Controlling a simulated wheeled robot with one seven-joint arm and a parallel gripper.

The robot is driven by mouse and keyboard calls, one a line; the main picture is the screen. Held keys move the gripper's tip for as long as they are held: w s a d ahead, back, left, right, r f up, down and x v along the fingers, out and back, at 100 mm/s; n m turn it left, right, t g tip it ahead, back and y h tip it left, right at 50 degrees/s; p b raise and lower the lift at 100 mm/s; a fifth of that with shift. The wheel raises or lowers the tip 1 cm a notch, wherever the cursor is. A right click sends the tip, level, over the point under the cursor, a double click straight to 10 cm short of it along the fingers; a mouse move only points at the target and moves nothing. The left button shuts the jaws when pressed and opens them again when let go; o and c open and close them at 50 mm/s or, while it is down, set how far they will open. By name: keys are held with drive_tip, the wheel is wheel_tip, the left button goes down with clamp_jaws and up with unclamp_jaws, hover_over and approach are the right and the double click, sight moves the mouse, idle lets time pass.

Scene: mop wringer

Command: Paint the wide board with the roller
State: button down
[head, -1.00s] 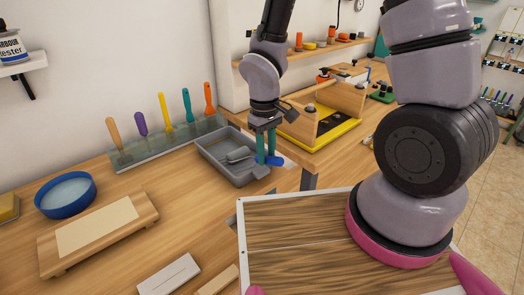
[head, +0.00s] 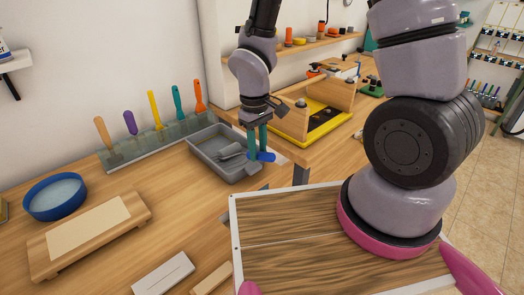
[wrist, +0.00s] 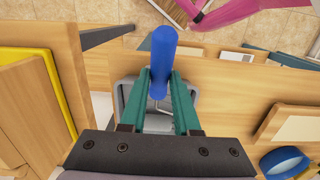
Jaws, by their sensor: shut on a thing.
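The roller has a blue handle (head: 264,156) and a grey roller head (head: 231,151). The head lies in the grey paint tray (head: 243,177) on the bench. My gripper (head: 257,150) is shut on the blue handle at the tray's front right side. In the wrist view the blue handle (wrist: 162,62) stands between the teal fingers of my gripper (wrist: 158,78), with part of the tray behind them. A wide cream board (head: 88,228) lies on a wooden stand at the left, well away from my gripper. It looks unpainted.
A blue round bowl (head: 55,210) stands behind the wide board. A rack of several upright scrapers (head: 158,141) runs along the wall. A small white board (head: 163,273) lies at the bench front. A yellow frame (head: 325,133) with wooden sides stands right of the tray.

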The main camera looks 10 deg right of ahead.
drive_tip(key=shift+w+a+f, duration=0.25)
drive_tip(key=shift+w+a, duration=0.25)
drive_tip(key=shift+w, duration=0.2)
drive_tip(key=shift+w+a+f, duration=0.2)
drive_tip(key=shift+w+a, duration=0.3)
drive_tip(key=shift+w, duration=0.25)
drive_tip(key=shift+w+a+f, duration=0.25)
drive_tip(key=shift+w+a, duration=0.25)
drive_tip(key=shift+w, duration=0.2)
drive_tip(key=shift+w+a+f, duration=0.1)
drive_tip(key=shift+w+a, duration=0.3)
drive_tip(key=shift+w, duration=0.2)
drive_tip(key=shift+w+a+f, duration=0.1)
drive_tip(key=shift+w+a, duration=0.25)
drive_tip(key=shift+w, duration=0.25)
drive_tip(key=shift+s+d+r, duration=0.35)
drive_tip(key=shift+s+d, duration=0.65)
drive_tip(key=shift+s, duration=0.5)
drive_tip(key=shift+s+d+r, duration=0.3)
drive_tip(key=shift+s+d, duration=0.75)
drive_tip(key=shift+s, duration=0.5)
drive_tip(key=shift+s+d+r, duration=0.35)
drive_tip(key=shift+s+d, duration=0.65)
drive_tip(key=shift+s, duration=0.5)
